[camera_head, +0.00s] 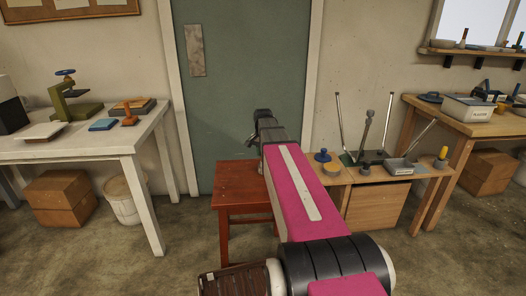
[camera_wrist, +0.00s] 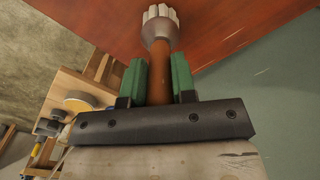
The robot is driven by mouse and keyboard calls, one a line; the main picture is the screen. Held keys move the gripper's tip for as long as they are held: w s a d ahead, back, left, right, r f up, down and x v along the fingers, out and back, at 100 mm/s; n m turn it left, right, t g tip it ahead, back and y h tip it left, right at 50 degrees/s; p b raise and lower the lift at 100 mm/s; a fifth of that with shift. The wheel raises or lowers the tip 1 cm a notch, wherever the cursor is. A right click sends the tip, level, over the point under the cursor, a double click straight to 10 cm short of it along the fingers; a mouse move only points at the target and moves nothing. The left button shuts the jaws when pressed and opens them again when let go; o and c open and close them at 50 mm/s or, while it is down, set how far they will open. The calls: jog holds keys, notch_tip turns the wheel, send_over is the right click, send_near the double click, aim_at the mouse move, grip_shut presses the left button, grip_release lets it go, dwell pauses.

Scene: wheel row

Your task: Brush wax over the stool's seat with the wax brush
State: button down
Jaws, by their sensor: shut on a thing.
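The stool (camera_head: 240,190) is red-brown wood with a square seat and stands in front of the green door. In the wrist view its seat (camera_wrist: 110,25) fills the upper part, with a few light streaks on it. My gripper (camera_wrist: 160,80) has green fingers shut on the brown handle of the wax brush (camera_wrist: 158,32). The pale bristles point away from my gripper and overlap the seat in the wrist view; I cannot tell if they touch it. In the head view my gripper (camera_head: 262,122) is over the stool's far side, and my arm hides the brush.
A white table (camera_head: 148,148) with a green press (camera_head: 72,100) stands at left, a bucket (camera_head: 124,200) beneath it. At right are a low wooden bench (camera_head: 352,174) with tools and a higher workbench (camera_head: 430,106). The floor left of the stool is clear.

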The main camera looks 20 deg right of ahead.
jog(key=shift+f, duration=0.2)
dwell(0.6)
jog(key=s+a+r, duration=0.1)
jog(key=a, duration=1.1)
jog(key=shift+a+r, duration=0.3)
jog(key=shift+a, duration=0.05)
dwell(0.7)
jog(key=shift+s, duration=0.1)
jog(key=shift+f, duration=0.6)
jog(key=shift+f, duration=0.2)
